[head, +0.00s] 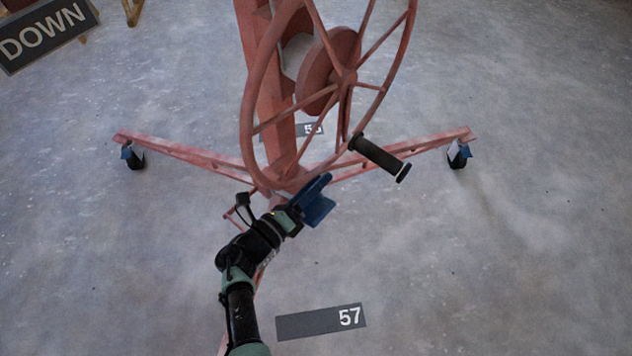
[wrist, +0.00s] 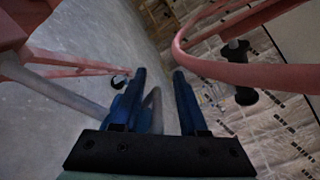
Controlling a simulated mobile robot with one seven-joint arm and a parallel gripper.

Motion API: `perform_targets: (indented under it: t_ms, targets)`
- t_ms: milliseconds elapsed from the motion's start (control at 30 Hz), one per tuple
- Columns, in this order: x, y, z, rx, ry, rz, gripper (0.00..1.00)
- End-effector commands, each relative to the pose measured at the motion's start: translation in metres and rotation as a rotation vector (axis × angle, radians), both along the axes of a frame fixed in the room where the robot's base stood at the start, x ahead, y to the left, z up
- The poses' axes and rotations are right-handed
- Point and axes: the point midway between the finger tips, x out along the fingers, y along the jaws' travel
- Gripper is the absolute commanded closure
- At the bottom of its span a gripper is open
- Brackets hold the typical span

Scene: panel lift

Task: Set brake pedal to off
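The red panel lift has a large spoked handwheel (head: 250,85) with a black crank grip (head: 380,158). My gripper (head: 318,194) with blue fingers is just below the bottom of the wheel rim. In the wrist view my gripper (wrist: 160,74) is open, with a clear gap between its fingers. A grey rounded piece (wrist: 153,105) shows between the fingers near the left one; I cannot tell whether it touches. I cannot identify the brake pedal for certain. A small thin red bracket (head: 231,214) beside my wrist is partly hidden by my arm.
The lift's red column (head: 265,85) stands behind the wheel. Its red legs (head: 190,154) spread left and right on casters. The rim passes close by my right finger in the wrist view (wrist: 240,74). A "57" floor plate (head: 320,322) lies in front; the concrete around is clear.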

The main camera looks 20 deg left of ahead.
Motion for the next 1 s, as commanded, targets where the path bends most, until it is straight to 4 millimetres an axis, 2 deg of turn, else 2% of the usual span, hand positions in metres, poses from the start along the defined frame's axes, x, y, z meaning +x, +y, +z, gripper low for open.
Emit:
perform_targets:
  t_ms: [167,267,700,833,1000]
  targets:
    - [-0.003,0.002,-0.001,0.0,0.002,0.004,0.58]
    - [-0.012,0.005,0.0,-0.001,0.004,0.005,0.58]
    - [-0.1,0.029,0.002,-0.001,0.002,0.005,0.58]
    - [-0.115,0.034,0.001,0.0,0.001,0.004,0.58]
    - [-0.124,0.035,0.001,0.0,0.001,0.001,0.58]
